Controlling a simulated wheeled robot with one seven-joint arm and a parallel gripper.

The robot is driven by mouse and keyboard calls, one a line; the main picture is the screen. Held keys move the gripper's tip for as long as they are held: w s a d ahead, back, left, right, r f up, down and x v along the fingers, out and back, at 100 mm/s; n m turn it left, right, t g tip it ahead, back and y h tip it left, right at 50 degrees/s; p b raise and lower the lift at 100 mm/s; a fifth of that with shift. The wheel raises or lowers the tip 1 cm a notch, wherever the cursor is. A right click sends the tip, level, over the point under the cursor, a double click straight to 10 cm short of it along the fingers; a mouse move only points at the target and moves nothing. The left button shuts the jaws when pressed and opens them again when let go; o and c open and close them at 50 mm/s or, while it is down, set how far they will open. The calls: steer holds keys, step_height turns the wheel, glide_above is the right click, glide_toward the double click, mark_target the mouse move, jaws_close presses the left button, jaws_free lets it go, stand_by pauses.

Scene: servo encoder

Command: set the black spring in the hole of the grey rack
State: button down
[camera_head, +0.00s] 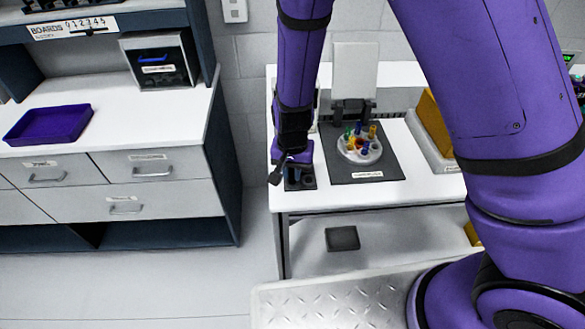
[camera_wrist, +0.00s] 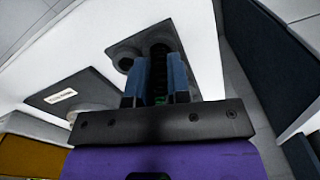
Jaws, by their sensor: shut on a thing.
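The grey rack (camera_head: 308,183) is a small dark block at the left front of the white table, under my gripper (camera_head: 294,165). In the wrist view the rack (camera_wrist: 118,48) has a round hole visible beside the left finger. My gripper (camera_wrist: 160,72) shows there with two blue fingers, shut on the dark coiled black spring (camera_wrist: 159,50). The spring is over or at the rack; I cannot tell how far it is in a hole. My arm hides part of the rack in the head view.
A dark mat (camera_head: 365,173) right of the rack bears a round white holder (camera_head: 346,154) with several coloured pegs. A yellow bin (camera_head: 432,122) stands further right. A dark box (camera_head: 342,238) sits on the lower shelf.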

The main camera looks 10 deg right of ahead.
steer(key=shift+f, duration=0.6)
stand_by(0.4)
steer(key=c, duration=1)
jaws_free()
steer(key=shift+r, duration=0.1)
steer(key=shift+r, duration=2.95)
